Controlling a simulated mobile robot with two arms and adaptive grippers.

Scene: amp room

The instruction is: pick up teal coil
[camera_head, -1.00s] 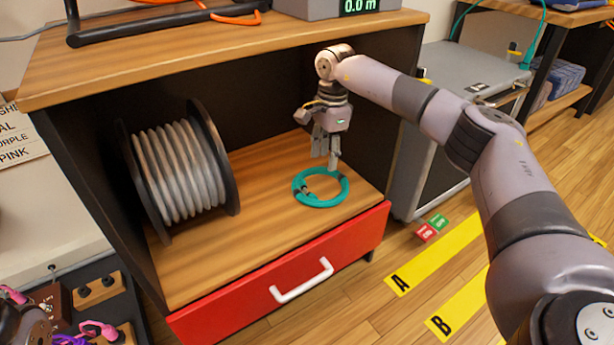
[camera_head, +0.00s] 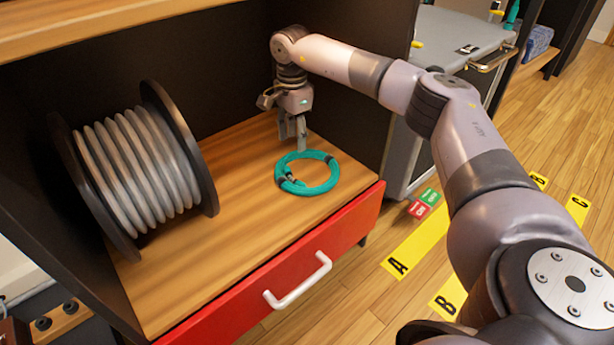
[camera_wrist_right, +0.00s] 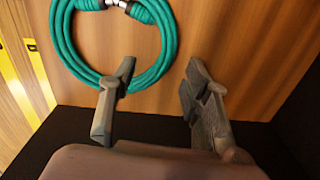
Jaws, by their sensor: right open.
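The teal coil (camera_head: 325,184) lies flat on the wooden shelf of the cabinet, to the right of the cable drum. My right gripper (camera_head: 292,148) points down just above the far side of the coil. My left gripper is out of view.
A large black drum of grey cable (camera_head: 140,165) stands at the left on the shelf (camera_head: 215,245). A red drawer (camera_head: 235,310) with a white handle is below.

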